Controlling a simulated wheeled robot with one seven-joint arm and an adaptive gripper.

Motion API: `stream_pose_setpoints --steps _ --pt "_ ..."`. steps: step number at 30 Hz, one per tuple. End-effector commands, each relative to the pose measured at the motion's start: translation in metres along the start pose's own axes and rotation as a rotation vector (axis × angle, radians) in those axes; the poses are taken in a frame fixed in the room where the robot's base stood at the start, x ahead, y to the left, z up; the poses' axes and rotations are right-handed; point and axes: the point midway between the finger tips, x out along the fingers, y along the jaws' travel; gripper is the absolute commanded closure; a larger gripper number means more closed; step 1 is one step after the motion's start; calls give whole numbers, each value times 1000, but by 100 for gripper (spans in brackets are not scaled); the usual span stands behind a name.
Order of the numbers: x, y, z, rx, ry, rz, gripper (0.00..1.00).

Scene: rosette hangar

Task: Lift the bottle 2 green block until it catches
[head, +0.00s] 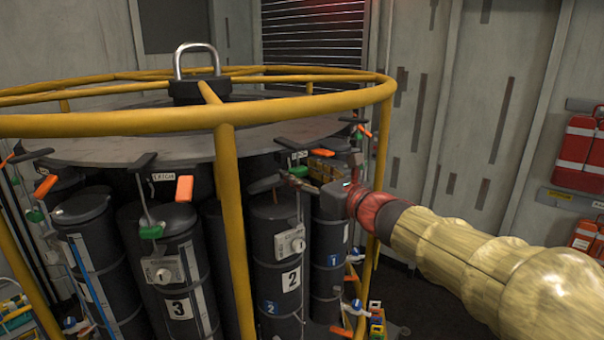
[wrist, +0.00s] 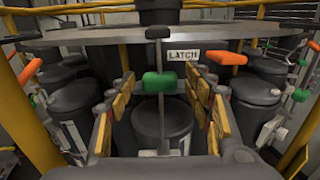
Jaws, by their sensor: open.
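Bottle 2 (head: 275,262) is a dark cylinder with a white "2" plate, standing under the round grey top plate of the rack. Its green block (wrist: 159,81) sits on a thin vertical rod above the bottle's top in the wrist view. In the head view the green block (head: 298,171) is small and partly covered by my gripper (head: 308,176). In the wrist view my gripper (wrist: 160,88) is open, with yellow-padded fingers to the left and right of the block. Gaps show on both sides. An orange tab (wrist: 226,58) hangs beside the LATCH label (wrist: 183,54).
A yellow rail (head: 290,115) rings the rack, and a yellow post (head: 234,240) stands left of bottle 2. Bottle 3 (head: 180,285) with its own green block (head: 151,231) is to the left. A padlock (head: 200,80) sits on top. Red cases (head: 580,150) hang at the right wall.

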Motion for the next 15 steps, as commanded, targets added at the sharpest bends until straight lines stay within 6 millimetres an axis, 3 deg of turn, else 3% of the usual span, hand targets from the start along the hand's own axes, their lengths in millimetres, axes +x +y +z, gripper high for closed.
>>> stream_pose_setpoints --steps 15 --pt "-38 -1 0 0 -1 -2 48"
